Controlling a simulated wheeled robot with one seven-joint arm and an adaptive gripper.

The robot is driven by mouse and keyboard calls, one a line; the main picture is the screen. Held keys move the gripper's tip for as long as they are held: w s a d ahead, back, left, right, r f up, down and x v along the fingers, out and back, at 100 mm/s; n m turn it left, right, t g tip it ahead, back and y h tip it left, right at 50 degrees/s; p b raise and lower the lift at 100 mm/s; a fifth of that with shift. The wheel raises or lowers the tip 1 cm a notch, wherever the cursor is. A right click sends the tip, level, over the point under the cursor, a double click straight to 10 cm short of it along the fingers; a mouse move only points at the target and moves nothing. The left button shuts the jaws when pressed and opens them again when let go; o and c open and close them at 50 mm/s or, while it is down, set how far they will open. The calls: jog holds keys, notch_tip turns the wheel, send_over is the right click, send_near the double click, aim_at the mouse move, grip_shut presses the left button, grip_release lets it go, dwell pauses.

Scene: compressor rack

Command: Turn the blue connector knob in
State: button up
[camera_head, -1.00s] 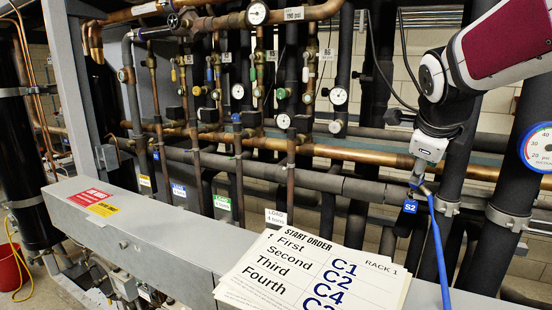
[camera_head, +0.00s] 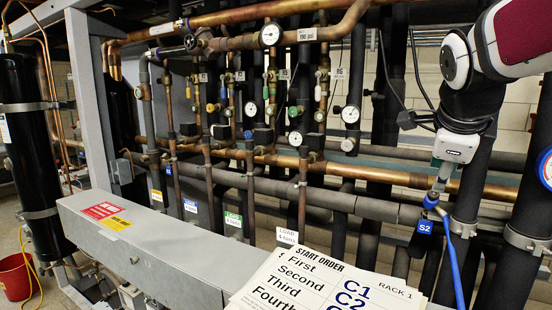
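The blue connector knob (camera_head: 431,201) is at the upper end of a blue hose (camera_head: 456,265), in front of the dark pipes at the right of the head view. A blue S2 tag (camera_head: 424,227) hangs just below it. My gripper (camera_head: 438,188) points down from the white-and-grey wrist, with its fingers right at the top of the knob. The fingers are small and overlap the knob in this view, so I cannot tell whether they grip it or only touch it.
A stack of START ORDER sheets (camera_head: 325,285) lies at the bottom middle. A long grey metal box (camera_head: 150,245) runs along the front left. Dark insulated and copper pipes with gauges (camera_head: 351,114) fill the back. A red bucket (camera_head: 14,277) stands at the far left.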

aim_at(434, 194)
jog(key=w+d+f+n+b, duration=0.1)
jog(key=f+n+b, duration=0.1)
jog(key=n, duration=0.1)
jog(key=w+f+n+b, duration=0.2)
jog(key=n, duration=0.1)
jog(key=w+d+f+n+b, duration=0.1)
jog(key=f+n+b, duration=0.1)
jog(key=n, duration=0.1)
jog(key=shift+w+d+f+n, duration=0.1)
jog(key=shift+w+d+n, duration=0.1)
jog(key=shift+d+n, duration=0.2)
jog(key=shift+s+a+r+n+p, duration=0.1)
jog(key=shift+r+n+p, duration=0.2)
jog(key=shift+n+p, duration=0.4)
jog(key=shift+s+r+n+p, duration=0.2)
jog(key=shift+s+n+p, duration=0.1)
jog(key=shift+p, duration=0.2)
jog(key=n+p, duration=0.2)
jog(key=n, duration=0.1)
jog(key=shift+w+f+n, duration=0.1)
jog(key=shift+n, duration=0.3)
jog(key=n+p, duration=0.1)
jog(key=n, duration=0.3)
jog(key=shift+w+f+p, duration=0.1)
jog(key=shift+w+p, duration=0.05)
jog(key=shift+p, duration=0.2)
jog(key=shift+c, duration=0.5)
